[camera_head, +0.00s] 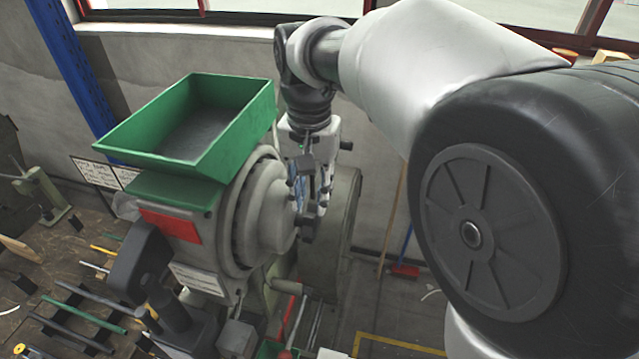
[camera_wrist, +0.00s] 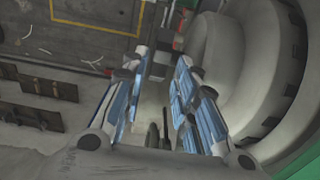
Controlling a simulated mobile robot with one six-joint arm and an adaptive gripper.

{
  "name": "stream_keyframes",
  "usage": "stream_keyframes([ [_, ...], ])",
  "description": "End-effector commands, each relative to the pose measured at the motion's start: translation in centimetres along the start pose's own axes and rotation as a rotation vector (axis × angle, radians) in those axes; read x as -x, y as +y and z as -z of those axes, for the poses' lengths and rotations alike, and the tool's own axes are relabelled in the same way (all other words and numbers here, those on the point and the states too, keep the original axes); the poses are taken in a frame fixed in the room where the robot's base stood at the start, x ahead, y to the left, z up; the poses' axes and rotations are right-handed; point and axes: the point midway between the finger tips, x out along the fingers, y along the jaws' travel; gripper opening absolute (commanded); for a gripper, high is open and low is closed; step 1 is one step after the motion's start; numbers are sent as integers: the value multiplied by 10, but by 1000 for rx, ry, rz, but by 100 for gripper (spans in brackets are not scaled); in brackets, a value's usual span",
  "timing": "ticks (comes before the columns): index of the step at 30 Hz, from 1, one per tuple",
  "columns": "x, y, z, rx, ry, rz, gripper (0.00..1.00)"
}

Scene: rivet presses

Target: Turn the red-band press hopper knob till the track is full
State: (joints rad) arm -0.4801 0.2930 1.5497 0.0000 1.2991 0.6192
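The red-band press shows a red band (camera_head: 171,225) on its front below a green open-topped hopper tray (camera_head: 250,115). Its round grey drum (camera_head: 262,212) faces right; the drum fills the right of the wrist view (camera_wrist: 245,65). My gripper (camera_head: 307,232) points down beside the drum's hub, very close to it. I cannot make out the knob for sure, nor whether a finger touches the hub. The feed track and its rivets cannot be made out.
A workbench (camera_head: 28,335) with rods and tools lies at the left. A blue post (camera_head: 75,70) and the wall are behind. Floor with a yellow line (camera_head: 400,345) is open at lower right. A red-handled lever (camera_head: 293,320) sits below the drum.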

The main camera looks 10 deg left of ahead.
Motion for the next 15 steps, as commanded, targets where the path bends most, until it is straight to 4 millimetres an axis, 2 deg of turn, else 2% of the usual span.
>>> stream_keyframes([
  [1, -12, 1, -1, 0, -3, -2, 27],
  [6, -40, 0, 0, 0, -3, -2, 27],
  [10, -53, 0, 0, 0, -1, -1, 27],
  [15, -59, 0, 0, 0, 0, 0, 27],
])
